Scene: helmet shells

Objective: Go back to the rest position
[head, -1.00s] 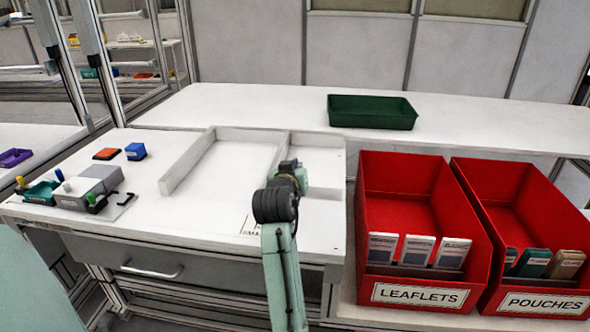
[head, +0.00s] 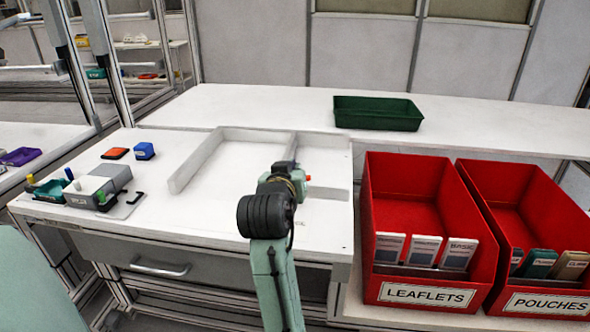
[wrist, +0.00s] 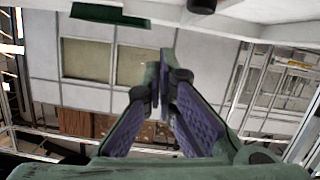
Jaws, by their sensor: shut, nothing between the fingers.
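My gripper (wrist: 160,85) shows in the wrist view with its two dark fingers brought together and nothing between them. In the head view my arm rises from the bottom edge and its wrist end is over the front part of the white table (head: 190,215). My gripper itself is mostly hidden there behind my wrist. The wrist view is tilted and looks toward the wall panels and the room beyond.
Red boxes labelled LEAFLETS (head: 428,294) and POUCHES (head: 548,303) stand to the right. A green tray (head: 378,113) sits on the back shelf. White rails (head: 195,160) border the table's back.

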